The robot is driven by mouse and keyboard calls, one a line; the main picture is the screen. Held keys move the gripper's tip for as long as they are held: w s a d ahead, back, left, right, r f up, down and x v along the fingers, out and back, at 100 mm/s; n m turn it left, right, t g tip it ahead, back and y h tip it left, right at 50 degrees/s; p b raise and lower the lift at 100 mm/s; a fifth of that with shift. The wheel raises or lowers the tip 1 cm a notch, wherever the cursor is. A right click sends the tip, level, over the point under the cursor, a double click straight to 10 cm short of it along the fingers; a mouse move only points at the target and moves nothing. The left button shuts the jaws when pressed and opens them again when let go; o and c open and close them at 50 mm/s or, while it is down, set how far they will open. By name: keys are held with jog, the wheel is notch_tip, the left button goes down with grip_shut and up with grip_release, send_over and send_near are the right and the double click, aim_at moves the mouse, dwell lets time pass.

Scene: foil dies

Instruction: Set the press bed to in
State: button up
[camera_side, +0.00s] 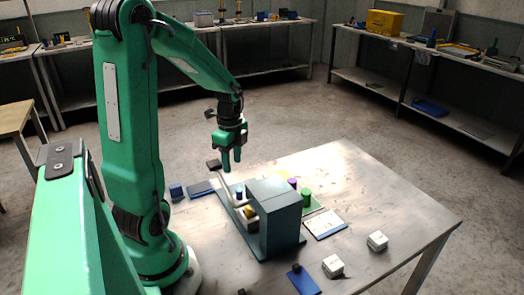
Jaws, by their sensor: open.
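The press is a blue-grey block (274,215) standing on a long low base (228,208) on the metal table. A pale bent bar with a dark knob (214,164) rises from the base's far left end. A small yellow piece (250,212) shows low at the press's left side. The press body hides much of the bed, so I cannot tell exactly how far in or out it sits. My gripper (231,164) points down above the table, just right of the knob in the picture. Its two green fingers are apart with nothing between them; contact with the knob is not clear.
A small blue piece (239,192) is near the bar. Purple (292,183) and green (306,196) cylinders stand behind the press.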

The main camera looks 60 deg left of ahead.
notch_tip(320, 180, down, 8)
jog(key=n, duration=1.1)
jog(key=a, duration=0.3)
jog(key=shift+a, duration=0.35)
jog(key=shift+a+r, duration=0.2)
jog(key=shift+r, duration=0.1)
notch_tip(320, 180, up, 8)
jog(key=w+d+r+t, duration=0.2)
jog(key=d+r, duration=0.5)
jog(key=d, duration=0.3)
jog(key=s+d+r+t, duration=0.1)
jog(key=s+d+r, duration=0.1)
jog(key=d, duration=0.4)
jog(key=s+d+r+t, duration=0.2)
jog(key=s+d+r, duration=0.1)
jog(key=d, duration=0.4)
jog(key=shift+s+d+r+t, duration=0.25)
jog(key=shift+s+r+t, duration=0.05)
jog(key=shift+s, duration=0.15)
